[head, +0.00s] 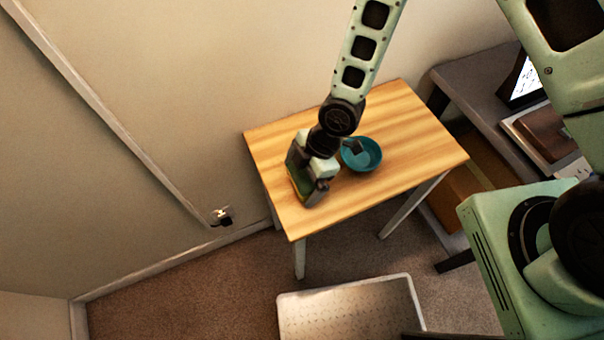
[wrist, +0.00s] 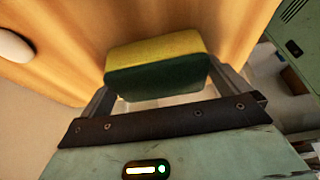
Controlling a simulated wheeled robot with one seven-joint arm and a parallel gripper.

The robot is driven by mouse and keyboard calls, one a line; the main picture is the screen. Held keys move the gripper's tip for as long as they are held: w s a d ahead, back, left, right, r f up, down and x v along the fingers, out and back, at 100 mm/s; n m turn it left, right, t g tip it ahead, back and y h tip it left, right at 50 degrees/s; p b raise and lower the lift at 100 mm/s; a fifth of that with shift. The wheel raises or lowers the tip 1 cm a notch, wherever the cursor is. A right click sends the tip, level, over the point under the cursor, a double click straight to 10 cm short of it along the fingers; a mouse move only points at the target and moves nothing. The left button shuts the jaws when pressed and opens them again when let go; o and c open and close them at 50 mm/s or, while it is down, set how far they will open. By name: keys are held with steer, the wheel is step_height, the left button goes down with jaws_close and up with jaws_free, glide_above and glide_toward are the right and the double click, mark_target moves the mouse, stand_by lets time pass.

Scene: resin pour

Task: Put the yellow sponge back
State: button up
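The yellow sponge (wrist: 155,52), with a dark green layer on one side, sits between the two fingers of my gripper (wrist: 160,76) in the wrist view. The fingers touch it at both ends, so the gripper is shut on it. In the head view my gripper (head: 309,184) is over the left front part of the wooden table (head: 410,125). Only a small yellow-green bit of the sponge (head: 300,181) shows there, the rest hidden by the gripper. I cannot tell whether the sponge touches the table.
A teal bowl (head: 368,160) stands on the table just right of my gripper. A dark desk (head: 470,78) with a screen and boxes is at the right. A pale, low panel (head: 350,312) lies in front of the table. The table's right side is clear.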

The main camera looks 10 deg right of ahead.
steer(key=shift+r, duration=0.3)
steer(key=s+d+r+m+t+h, duration=0.1)
steer(key=d+r+m+h, duration=0.2)
steer(key=r, duration=0.7)
steer(key=s+d+r+m+h, duration=0.1)
steer(key=d+r+m, duration=0.3)
steer(key=r, duration=0.6)
steer(key=s+d+r+m, duration=0.1)
steer(key=s+r+m, duration=0.5)
steer(key=s+r, duration=0.3)
steer(key=shift+d+r+m, duration=0.25)
steer(key=shift+d+m, duration=0.05)
steer(key=shift+d, duration=0.1)
